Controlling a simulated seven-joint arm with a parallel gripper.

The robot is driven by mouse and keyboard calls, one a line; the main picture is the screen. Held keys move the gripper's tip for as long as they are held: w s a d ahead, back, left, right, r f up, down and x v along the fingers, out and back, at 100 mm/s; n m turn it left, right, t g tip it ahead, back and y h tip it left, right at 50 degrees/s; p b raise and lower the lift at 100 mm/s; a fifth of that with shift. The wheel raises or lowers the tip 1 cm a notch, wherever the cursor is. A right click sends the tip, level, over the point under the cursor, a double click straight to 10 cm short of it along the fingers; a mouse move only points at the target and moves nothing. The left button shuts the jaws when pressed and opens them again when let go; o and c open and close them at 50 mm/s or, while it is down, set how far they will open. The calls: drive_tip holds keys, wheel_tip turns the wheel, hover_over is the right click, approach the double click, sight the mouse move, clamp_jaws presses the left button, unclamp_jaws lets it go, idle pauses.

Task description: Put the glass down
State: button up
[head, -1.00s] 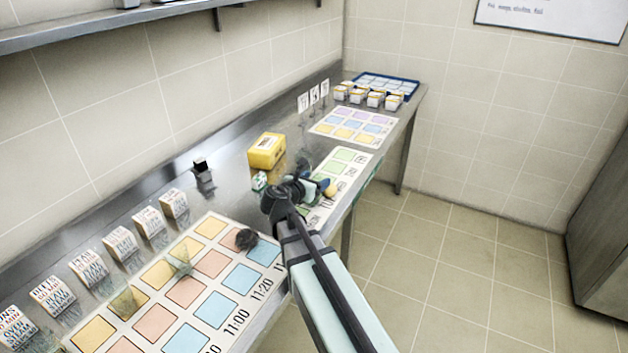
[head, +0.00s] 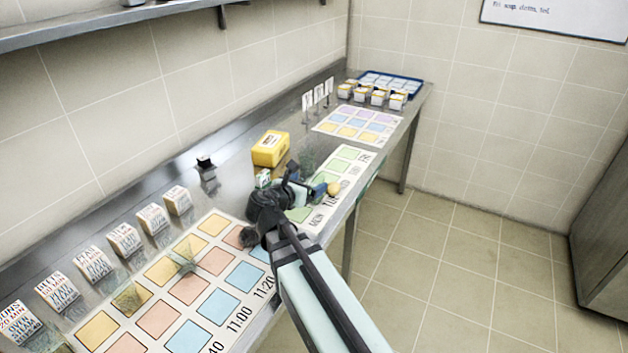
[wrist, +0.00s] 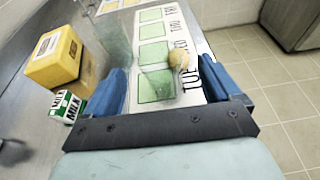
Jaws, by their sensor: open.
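A clear glass (wrist: 157,84) shows faintly between my fingers in the wrist view, over a green square of the weekday mat (wrist: 190,97). Its outline is weak, and I cannot tell whether its base touches the mat. My gripper (wrist: 162,68) is open, with one blue finger on each side of the glass. In the head view my gripper (head: 306,182) is low over the near end of the mat and hides most of that spot. Another clear vessel (wrist: 115,42) stands beyond my left finger.
A round tan ball (wrist: 179,58) lies just past my right finger. A milk carton (wrist: 68,106) and a yellow box (wrist: 54,56) stand to the left. A dark fuzzy ball (head: 249,237) and clear pieces (head: 185,262) sit on the time mat (head: 243,318). The counter's front edge is close on the right.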

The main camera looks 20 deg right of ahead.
sight(319, 177)
drive_tip(key=shift+v, duration=2.65)
drive_tip(key=x, duration=1.2)
drive_tip(key=shift+d+f, duration=0.1)
drive_tip(key=shift+f, duration=0.15)
drive_tip(key=c, duration=1.3)
drive_tip(key=shift+o, duration=0.2)
drive_tip(key=shift+r, duration=0.1)
